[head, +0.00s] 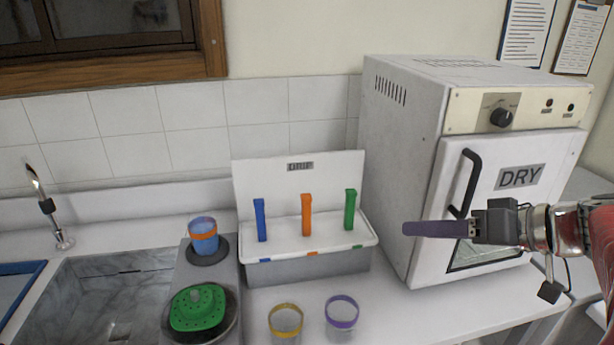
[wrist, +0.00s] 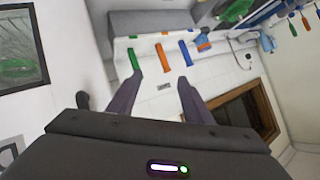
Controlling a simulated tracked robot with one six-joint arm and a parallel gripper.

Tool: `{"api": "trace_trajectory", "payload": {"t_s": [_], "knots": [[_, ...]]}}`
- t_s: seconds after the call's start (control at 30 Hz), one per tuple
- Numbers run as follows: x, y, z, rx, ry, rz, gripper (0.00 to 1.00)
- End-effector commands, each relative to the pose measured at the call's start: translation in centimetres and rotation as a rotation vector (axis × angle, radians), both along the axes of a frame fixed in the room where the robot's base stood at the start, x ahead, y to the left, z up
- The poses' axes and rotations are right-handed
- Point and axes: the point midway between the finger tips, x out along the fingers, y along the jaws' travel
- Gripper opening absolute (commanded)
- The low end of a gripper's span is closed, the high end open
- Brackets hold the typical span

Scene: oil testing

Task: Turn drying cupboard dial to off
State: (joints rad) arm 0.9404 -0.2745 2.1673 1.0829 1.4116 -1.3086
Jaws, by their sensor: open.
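The drying cupboard (head: 400,150) is a white box labelled DRY at the right of the counter in the head view. Its black dial (head: 501,117) sits on the cream panel above the door, on a grey plate with small markings too fine to read. The door is closed, with a black handle (head: 467,182). My gripper (head: 408,229) is in front of the cupboard door, below and left of the dial, pointing left. In the wrist view my gripper (wrist: 156,88) shows two purple fingers apart with nothing between them. The dial is not visible in the wrist view.
A white drip rack (head: 298,170) with blue, orange and green strips stands left of the cupboard. Purple-rimmed (head: 342,312) and yellow-rimmed (head: 286,320) beakers stand at the counter's front. A blue beaker (head: 203,238) and green disc (head: 197,307) are beside the sink (head: 100,300).

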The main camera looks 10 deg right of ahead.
Motion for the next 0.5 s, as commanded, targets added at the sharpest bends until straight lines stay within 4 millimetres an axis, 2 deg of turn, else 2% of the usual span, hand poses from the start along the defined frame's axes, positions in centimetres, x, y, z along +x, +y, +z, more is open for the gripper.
{"api": "trace_trajectory", "payload": {"t_s": [0.5], "knots": [[0.2, 5.2, -2.3, 0.004, 0.205, 0.046, 0.46]]}}
